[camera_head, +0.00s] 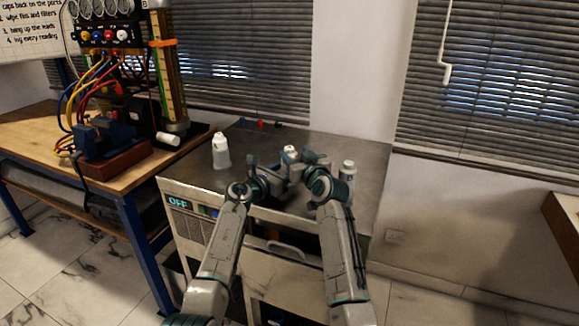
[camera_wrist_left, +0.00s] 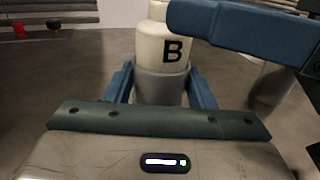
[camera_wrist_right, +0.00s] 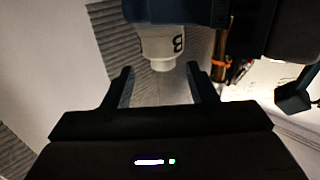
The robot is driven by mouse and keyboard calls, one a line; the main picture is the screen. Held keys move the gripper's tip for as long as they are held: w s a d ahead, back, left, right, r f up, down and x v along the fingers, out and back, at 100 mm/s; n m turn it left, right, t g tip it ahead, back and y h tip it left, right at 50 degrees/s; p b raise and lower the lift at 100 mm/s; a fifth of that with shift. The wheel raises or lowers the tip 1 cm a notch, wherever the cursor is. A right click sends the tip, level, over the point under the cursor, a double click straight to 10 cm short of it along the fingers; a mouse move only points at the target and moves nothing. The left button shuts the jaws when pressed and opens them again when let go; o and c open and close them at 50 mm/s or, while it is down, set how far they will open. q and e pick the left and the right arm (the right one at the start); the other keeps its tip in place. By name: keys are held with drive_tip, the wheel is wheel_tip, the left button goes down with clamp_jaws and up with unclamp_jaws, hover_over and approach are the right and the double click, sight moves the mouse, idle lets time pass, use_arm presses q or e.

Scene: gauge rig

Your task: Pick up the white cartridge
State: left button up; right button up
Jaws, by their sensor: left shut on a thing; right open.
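A white bottle-shaped container marked B (camera_wrist_left: 160,45), grey in its lower part, is in my left gripper (camera_head: 282,170). Its white top (camera_head: 289,149) shows between the two grippers in the head view. The left fingers (camera_wrist_left: 160,90) are shut around its grey part. My right gripper (camera_head: 306,158) is open; in the right wrist view the container (camera_wrist_right: 165,48) appears just beyond the spread fingers (camera_wrist_right: 158,85).
A white-and-grey bottle (camera_head: 221,152) stands left on the grey worktop (camera_head: 265,140), another (camera_head: 347,170) right of my grippers. Small red and dark caps (camera_head: 261,123) lie at the back. The gauge rig with hoses (camera_head: 110,80) stands on the wooden bench (camera_head: 35,130).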

drive_tip(key=shift+x, duration=3.15)
drive_tip(key=shift+a+r, duration=0.1)
drive_tip(key=shift+a, duration=0.05)
clamp_jaws()
